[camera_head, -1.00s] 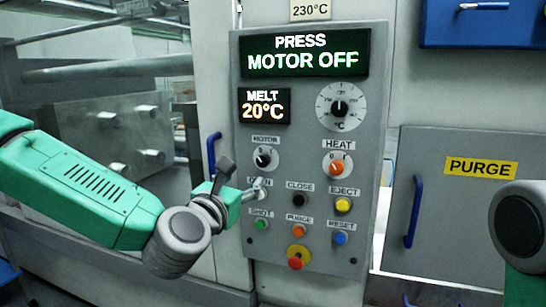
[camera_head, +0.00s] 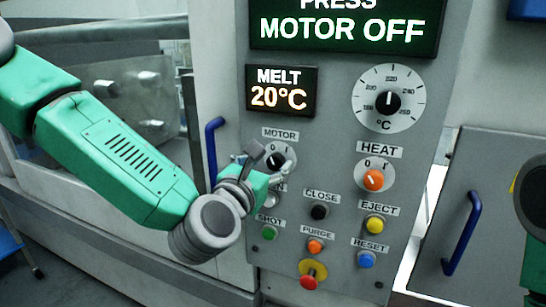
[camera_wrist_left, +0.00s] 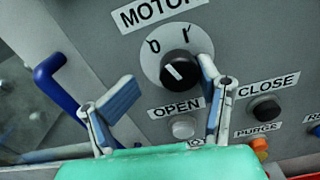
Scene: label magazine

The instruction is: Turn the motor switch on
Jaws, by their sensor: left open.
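The motor switch (camera_head: 274,158) is a black rotary knob on a round white dial marked 0 and I, under the MOTOR label. It shows clearly in the left wrist view (camera_wrist_left: 181,70), its white mark turned to the left, toward the 0 side. The display (camera_head: 345,28) reads PRESS MOTOR OFF. My left gripper (camera_head: 263,161) is open in front of the switch. In the left wrist view its fingers (camera_wrist_left: 168,76) are spread, the right one close beside the knob and the left one well off to its left. My right gripper is out of view.
Below the switch are the OPEN button (camera_wrist_left: 184,127), the CLOSE button (camera_head: 319,212) and several coloured buttons. The orange HEAT knob (camera_head: 373,180) is to the right. A blue handle (camera_head: 213,150) stands left of the panel, and another blue handle (camera_head: 461,232) is at the right.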

